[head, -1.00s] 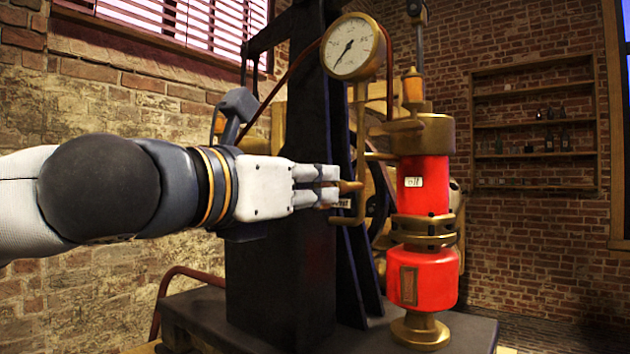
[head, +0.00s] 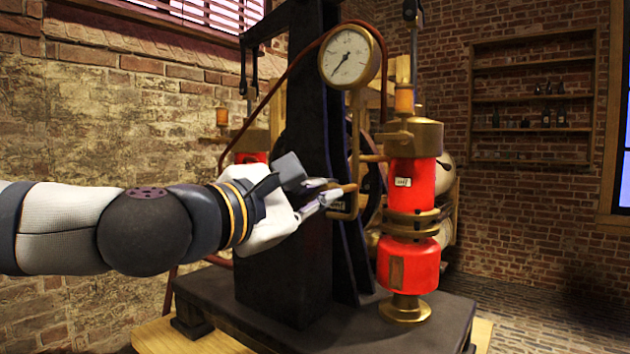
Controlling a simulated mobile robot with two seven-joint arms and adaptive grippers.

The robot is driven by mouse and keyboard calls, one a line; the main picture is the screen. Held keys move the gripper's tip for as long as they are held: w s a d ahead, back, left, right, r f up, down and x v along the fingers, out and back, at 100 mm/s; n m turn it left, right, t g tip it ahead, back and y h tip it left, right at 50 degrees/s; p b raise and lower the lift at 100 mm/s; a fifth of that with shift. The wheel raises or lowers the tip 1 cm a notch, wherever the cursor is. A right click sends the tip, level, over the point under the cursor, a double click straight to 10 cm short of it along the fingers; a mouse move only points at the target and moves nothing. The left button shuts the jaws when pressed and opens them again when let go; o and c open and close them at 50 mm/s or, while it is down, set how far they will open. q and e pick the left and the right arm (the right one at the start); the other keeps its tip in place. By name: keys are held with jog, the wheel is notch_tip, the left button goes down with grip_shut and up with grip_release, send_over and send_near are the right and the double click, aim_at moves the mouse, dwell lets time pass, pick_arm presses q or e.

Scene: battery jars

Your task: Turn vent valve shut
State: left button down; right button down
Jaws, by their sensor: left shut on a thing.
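My left gripper (head: 336,196) comes in from the left in the head view. Its fingers are shut on a brass vent valve handle (head: 349,188), at the lower end of the brass pipe under the gauge. The fingers hide part of the handle. The round white pressure gauge (head: 350,56) with a brass rim sits above the handle. The red and brass cylinder (head: 411,185) stands upright just right of the handle. My right gripper is not in view.
A dark upright frame (head: 308,120) stands behind the gripper on a dark base plate (head: 262,318). A second red cylinder (head: 250,157) shows behind the frame at left. Shelves with bottles (head: 530,117) are on the far brick wall. Floor at right is clear.

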pick_arm(q)
jog(key=m, duration=0.1)
jog(key=m+p, duration=0.1)
jog(key=m, duration=0.1)
jog(key=shift+s+r+m, duration=0.15)
jog(key=shift+r+m, duration=0.05)
jog(key=shift+m, duration=0.1)
jog(key=shift+f+m, duration=0.15)
jog(key=shift+m, duration=0.65)
jog(key=shift+f+m, duration=0.15)
jog(key=shift+m, duration=0.85)
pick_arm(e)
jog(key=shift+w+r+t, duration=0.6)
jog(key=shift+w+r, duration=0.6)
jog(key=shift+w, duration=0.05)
pick_arm(q)
jog(key=c, duration=1.7)
grip_release()
